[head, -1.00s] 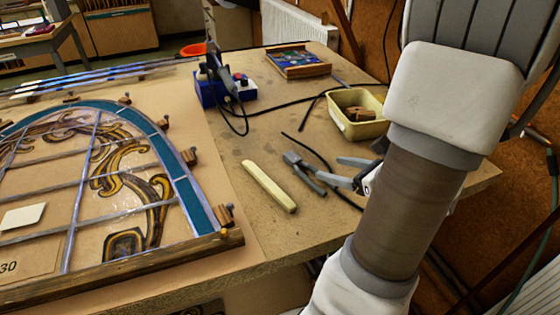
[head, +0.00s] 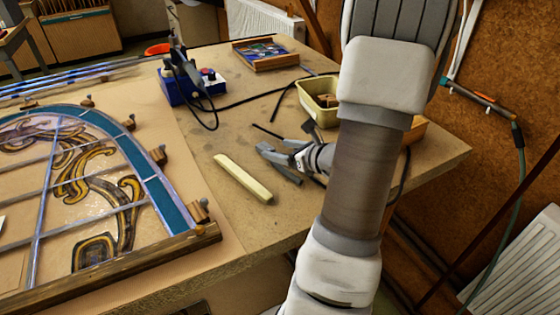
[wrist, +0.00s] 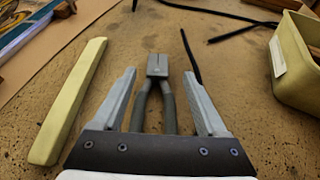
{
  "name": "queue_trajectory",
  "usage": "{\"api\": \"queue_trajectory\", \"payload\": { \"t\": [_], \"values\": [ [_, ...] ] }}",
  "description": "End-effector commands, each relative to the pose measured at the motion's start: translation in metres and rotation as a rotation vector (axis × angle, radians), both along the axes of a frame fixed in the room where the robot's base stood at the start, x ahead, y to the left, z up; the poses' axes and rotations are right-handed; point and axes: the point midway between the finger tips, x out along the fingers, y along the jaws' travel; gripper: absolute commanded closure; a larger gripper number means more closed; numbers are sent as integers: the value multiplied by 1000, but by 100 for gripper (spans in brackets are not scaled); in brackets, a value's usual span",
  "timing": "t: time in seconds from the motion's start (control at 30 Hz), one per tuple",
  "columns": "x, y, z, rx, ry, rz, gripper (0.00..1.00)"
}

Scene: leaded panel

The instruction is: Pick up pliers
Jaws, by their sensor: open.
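The pliers (wrist: 157,66) lie on the workbench with their grey jaws pointing away from my gripper in the wrist view. My gripper (wrist: 160,76) is open. Its two fingers are on either side of the pliers, with a gap on each side, and the dark handles run back between them toward the palm. The handle ends are hidden behind the palm. In the head view, the pliers (head: 265,148) are partly covered by my gripper (head: 288,146), low over the bench. I cannot tell whether the fingers touch the bench.
A pale yellow bar (head: 243,178) lies left of the pliers. A yellow tub (head: 313,106) stands behind on the right. A black cable (head: 240,107) crosses the bench behind. The leaded panel (head: 110,200) fills the left side. A blue box (head: 190,88) stands farther back.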

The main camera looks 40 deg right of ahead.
Motion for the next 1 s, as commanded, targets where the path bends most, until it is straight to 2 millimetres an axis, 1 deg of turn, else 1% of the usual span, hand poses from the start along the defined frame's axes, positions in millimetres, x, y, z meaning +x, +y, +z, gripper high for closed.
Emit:
{"api": "queue_trajectory", "payload": {
  "t": [0.2, 0.3, 0.4, 0.6, 0.67, 0.7, 0.87, 1.0],
  "values": [
    [30, 5, -14, 1, 0, 4, 25],
    [40, 5, -17, 1, 0, 3, 25],
    [44, 5, -18, 0, 0, 1, 25],
    [44, 5, -18, 0, 0, 1, 25],
    [44, 5, -18, 0, 0, 1, 36],
    [44, 5, -18, 0, 0, 1, 43],
    [44, 5, -18, 0, 0, 1, 72],
    [44, 5, -18, 0, 0, 1, 97]
  ]
}}
